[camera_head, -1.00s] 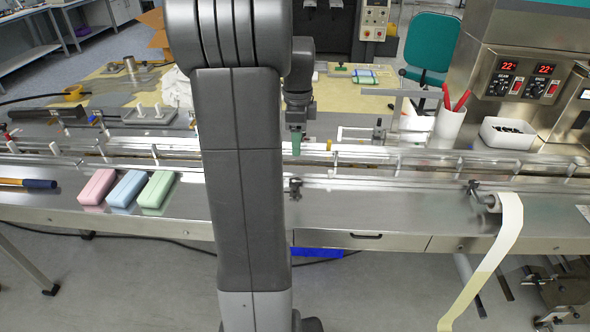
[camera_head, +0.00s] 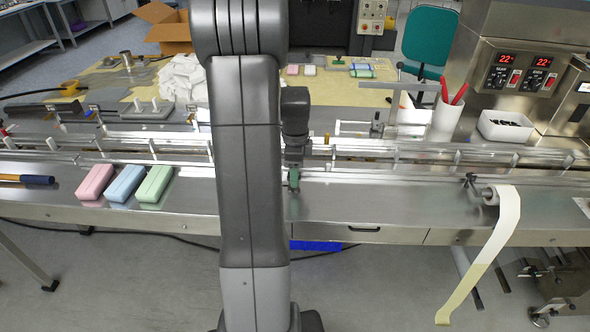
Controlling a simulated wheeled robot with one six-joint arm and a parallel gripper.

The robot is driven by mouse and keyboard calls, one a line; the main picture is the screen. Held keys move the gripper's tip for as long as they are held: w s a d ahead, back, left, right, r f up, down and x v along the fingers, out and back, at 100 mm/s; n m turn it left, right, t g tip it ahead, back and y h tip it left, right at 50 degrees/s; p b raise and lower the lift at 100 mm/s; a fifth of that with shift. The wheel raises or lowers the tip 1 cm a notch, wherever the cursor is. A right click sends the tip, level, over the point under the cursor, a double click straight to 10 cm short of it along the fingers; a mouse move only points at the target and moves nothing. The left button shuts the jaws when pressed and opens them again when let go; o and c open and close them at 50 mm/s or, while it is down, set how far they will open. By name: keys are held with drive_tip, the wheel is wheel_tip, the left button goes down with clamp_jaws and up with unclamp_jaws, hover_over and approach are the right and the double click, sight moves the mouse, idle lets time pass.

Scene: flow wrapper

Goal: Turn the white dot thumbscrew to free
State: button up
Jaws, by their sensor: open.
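My gripper (camera_head: 294,181), with green fingertips, points down at the front guide rail of the steel conveyor table, just right of my arm's large dark link. It is open. It is over the spot of a small dark clamp knob on that rail and largely hides it; whether the fingers touch the knob is too small to tell. A second dark clamp knob (camera_head: 470,181) stands on the rail at the right, beside the paper roll. No white dot can be made out on either knob.
Pink (camera_head: 95,182), blue (camera_head: 127,183) and green (camera_head: 154,183) bars lie on the table at the left. A paper strip (camera_head: 508,212) hangs from a roll at the right. Guide rails and white-capped posts run along behind.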

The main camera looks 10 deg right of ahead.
drive_tip(key=shift+c, duration=0.3)
drive_tip(key=c, duration=0.9)
drive_tip(key=shift+c, duration=0.2)
